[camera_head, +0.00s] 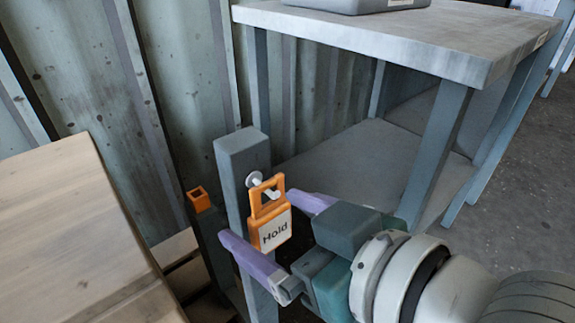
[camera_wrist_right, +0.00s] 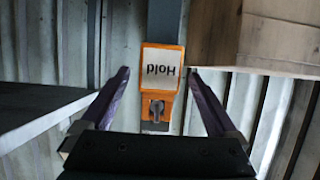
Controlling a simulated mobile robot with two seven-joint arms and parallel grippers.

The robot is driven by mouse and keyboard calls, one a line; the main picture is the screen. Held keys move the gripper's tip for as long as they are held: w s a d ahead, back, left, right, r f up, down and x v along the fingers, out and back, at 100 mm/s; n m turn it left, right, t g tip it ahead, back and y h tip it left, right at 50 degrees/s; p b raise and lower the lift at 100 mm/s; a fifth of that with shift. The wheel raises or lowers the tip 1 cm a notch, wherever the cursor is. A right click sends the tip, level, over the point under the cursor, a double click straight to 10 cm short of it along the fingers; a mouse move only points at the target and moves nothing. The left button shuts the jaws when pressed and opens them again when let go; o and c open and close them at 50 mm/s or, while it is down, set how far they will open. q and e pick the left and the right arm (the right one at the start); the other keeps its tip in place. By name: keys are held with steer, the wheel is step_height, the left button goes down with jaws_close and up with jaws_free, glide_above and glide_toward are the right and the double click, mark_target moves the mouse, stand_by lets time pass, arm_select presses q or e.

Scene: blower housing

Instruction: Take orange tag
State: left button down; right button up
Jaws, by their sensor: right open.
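The orange tag (camera_head: 270,230) has a white face that reads "Hold" and a loop at its top. It hangs by the loop on a light peg (camera_head: 271,194) on a grey post (camera_head: 243,160). My right gripper (camera_head: 268,220) is open, with its purple fingers on either side of the tag. In the right wrist view the tag (camera_wrist_right: 161,68) appears upside down between the open fingers (camera_wrist_right: 158,74), with gaps on both sides. My left gripper is not in view.
A grey table (camera_head: 360,35) with a lower shelf (camera_head: 345,160) stands behind the post. A wooden crate or board (camera_head: 75,220) is at the left. A small orange-topped post (camera_head: 200,200) stands beside the grey post. A corrugated wall (camera_head: 85,75) is behind.

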mark_target(266, 210)
steer(key=shift+b+x, duration=0.75)
steer(key=shift+x, duration=1.25)
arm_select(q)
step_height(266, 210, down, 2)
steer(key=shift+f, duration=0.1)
